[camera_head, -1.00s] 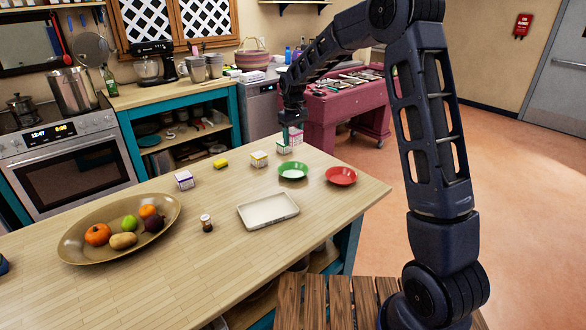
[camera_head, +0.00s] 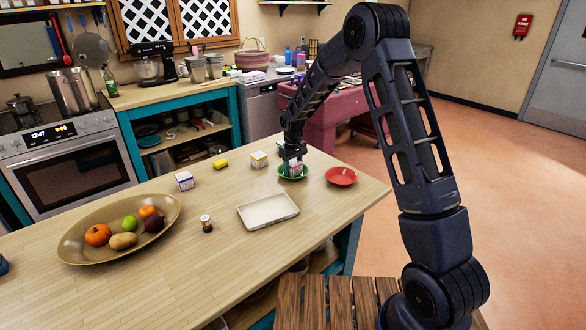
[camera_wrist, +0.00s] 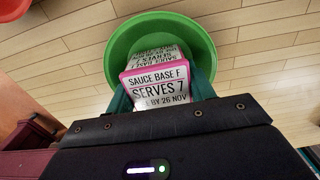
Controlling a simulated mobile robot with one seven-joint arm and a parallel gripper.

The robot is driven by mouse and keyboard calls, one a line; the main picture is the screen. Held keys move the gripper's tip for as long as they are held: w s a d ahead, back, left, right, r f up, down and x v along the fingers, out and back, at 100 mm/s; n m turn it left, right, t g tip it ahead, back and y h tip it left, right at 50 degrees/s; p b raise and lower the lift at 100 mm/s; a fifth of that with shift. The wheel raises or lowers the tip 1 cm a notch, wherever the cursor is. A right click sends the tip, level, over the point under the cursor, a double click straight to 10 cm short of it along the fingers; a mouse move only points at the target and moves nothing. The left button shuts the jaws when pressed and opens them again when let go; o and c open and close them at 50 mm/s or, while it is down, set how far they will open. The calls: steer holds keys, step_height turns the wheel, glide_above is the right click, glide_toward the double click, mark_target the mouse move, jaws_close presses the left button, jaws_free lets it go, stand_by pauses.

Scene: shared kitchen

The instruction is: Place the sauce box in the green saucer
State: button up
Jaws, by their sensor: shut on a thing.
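The sauce box (camera_wrist: 158,84), white with a pink edge and printed "SAUCE BASE", is held in my gripper (camera_head: 293,162), which is shut on it. In the wrist view the green saucer (camera_wrist: 114,58) lies behind and around the box, with another printed face of the box seen inside its rim. In the head view the box (camera_head: 295,168) is over or in the green saucer (camera_head: 284,175) on the table. I cannot tell if the box touches the saucer's bottom. My gripper hides part of the saucer.
A red saucer (camera_head: 341,176) stands right of the green one.

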mark_target(293, 162)
steer(key=shift+f, duration=0.3)
steer(key=o, duration=0.8)
steer(key=shift+c, duration=0.2)
steer(key=shift+r, duration=0.1)
step_height(293, 162, up, 12)
steer(key=shift+r, duration=0.15)
steer(key=s+d+r+m+t, duration=0.1)
steer(key=s+d+r+m, duration=0.1)
steer(key=s+d+r, duration=0.75)
steer(key=s+d+r+m+t, duration=0.15)
steer(key=s+d+r, duration=0.45)
steer(key=d, duration=0.7)
steer(key=s+d+m+t, duration=0.1)
steer(key=s+d+m, duration=0.1)
steer(key=s+d, duration=0.4)
steer(key=s+d+m+t, duration=0.1)
steer(key=s+d+m, duration=0.2)
steer(key=s, duration=1.2)
steer(key=d, duration=0.3)
steer(key=shift+d+r, duration=0.3)
steer(key=shift+d, duration=0.05)
